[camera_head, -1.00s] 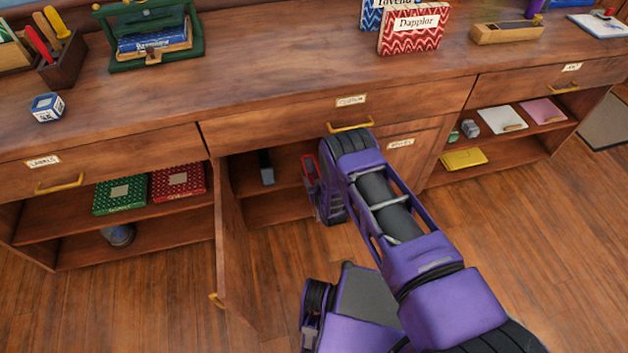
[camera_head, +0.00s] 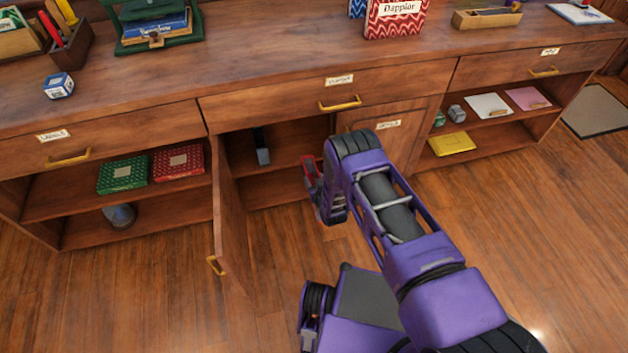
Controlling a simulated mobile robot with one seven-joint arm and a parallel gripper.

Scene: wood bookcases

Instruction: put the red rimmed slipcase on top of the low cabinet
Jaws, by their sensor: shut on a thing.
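The red rimmed slipcase (camera_head: 309,169) shows as a small red-edged piece just left of my wrist, in front of the open middle compartment. Most of it is hidden by my arm. My gripper (camera_head: 318,194) is shut on it, though its fingers are largely hidden. The low cabinet (camera_head: 270,66) is a long wooden unit with a broad top, drawers and shelves. The slipcase is below the level of that top.
An open door (camera_head: 228,232) stands out to the left of the slipcase. A dark upright object (camera_head: 262,148) is inside the compartment.

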